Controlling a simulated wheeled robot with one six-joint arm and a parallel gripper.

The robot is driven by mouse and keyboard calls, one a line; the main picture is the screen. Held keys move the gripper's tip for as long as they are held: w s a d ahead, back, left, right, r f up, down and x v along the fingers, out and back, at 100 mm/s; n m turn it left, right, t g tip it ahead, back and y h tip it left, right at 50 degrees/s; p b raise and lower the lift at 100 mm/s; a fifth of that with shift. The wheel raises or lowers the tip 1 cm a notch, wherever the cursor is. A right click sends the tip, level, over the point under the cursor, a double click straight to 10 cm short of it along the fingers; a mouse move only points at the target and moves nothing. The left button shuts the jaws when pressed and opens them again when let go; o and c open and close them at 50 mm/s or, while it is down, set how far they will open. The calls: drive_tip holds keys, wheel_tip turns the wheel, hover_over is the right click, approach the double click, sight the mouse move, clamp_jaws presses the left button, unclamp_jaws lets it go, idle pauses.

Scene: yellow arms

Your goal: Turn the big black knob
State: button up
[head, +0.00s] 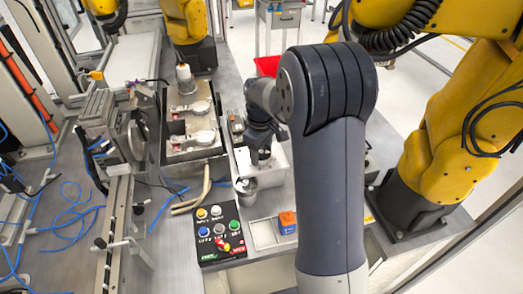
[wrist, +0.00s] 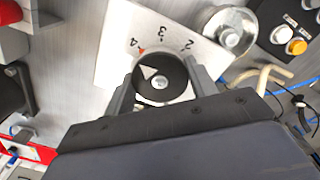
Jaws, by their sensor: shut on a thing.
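The big black knob (wrist: 176,70) is a round dark disc with a pale wedge mark and a silver centre screw. It sits on a white plate (wrist: 121,35) with handwritten numbers, of which 2, 3 and 4 show, and a small red mark near the 4. My gripper (wrist: 162,79) has one finger on each side of the knob and is shut on it. In the head view my gripper (head: 260,152) points down over the white plate (head: 242,160); the knob is hidden there behind my arm.
A metal cup (head: 246,191) stands close by, and in the wrist view the cup (wrist: 229,31) is just right of the plate. A button panel (head: 207,246) and an orange block (head: 287,222) lie nearer. A yellow robot arm (head: 462,135) stands at the right.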

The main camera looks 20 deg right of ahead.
sight(261, 152)
drive_tip(key=o, duration=1)
drive_tip(key=shift+c, duration=0.2)
wheel_tip(261, 152, up, 11)
drive_tip(key=b, duration=0.1)
drive_tip(key=shift+s+f, duration=0.1)
drive_tip(key=shift+f, duration=0.15)
wheel_tip(261, 152, down, 11)
drive_tip(key=shift+r+p, duration=0.2)
drive_tip(key=shift+p, duration=0.3)
drive_tip(key=shift+r, duration=0.15)
